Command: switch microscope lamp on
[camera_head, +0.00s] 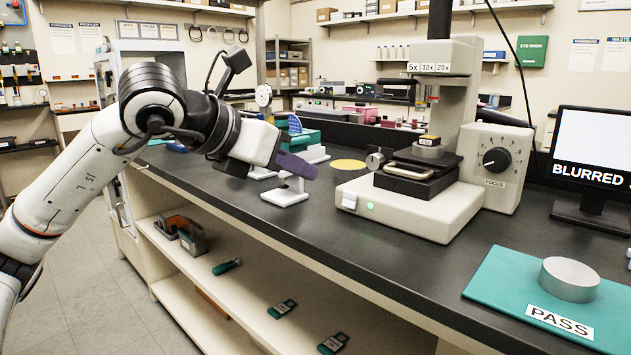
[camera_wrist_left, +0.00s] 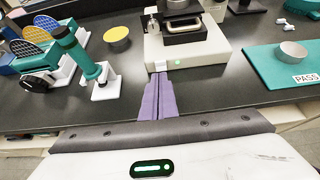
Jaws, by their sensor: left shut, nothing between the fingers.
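The microscope (camera_head: 410,219) stands on the dark bench, with a pale base, a column and a stage. A small white switch (camera_head: 349,201) sits on the base's front left, with a green light (camera_head: 370,206) beside it. My left gripper (camera_head: 312,172) has purple fingers, shut and empty, above the bench to the left of the base and apart from it. In the left wrist view the fingertips (camera_wrist_left: 160,80) point at the base (camera_wrist_left: 190,50), just below the switch (camera_wrist_left: 160,66); the green light (camera_wrist_left: 177,62) shows to its right. My right gripper is not in view.
A focus box with a black knob (camera_head: 496,159) adjoins the microscope. A monitor (camera_head: 594,150) reads "BLURRED". A metal disc (camera_head: 569,279) sits on a teal PASS mat (camera_head: 494,291). A small white stand (camera_head: 285,194) is close beside my left fingers. The front bench strip is clear.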

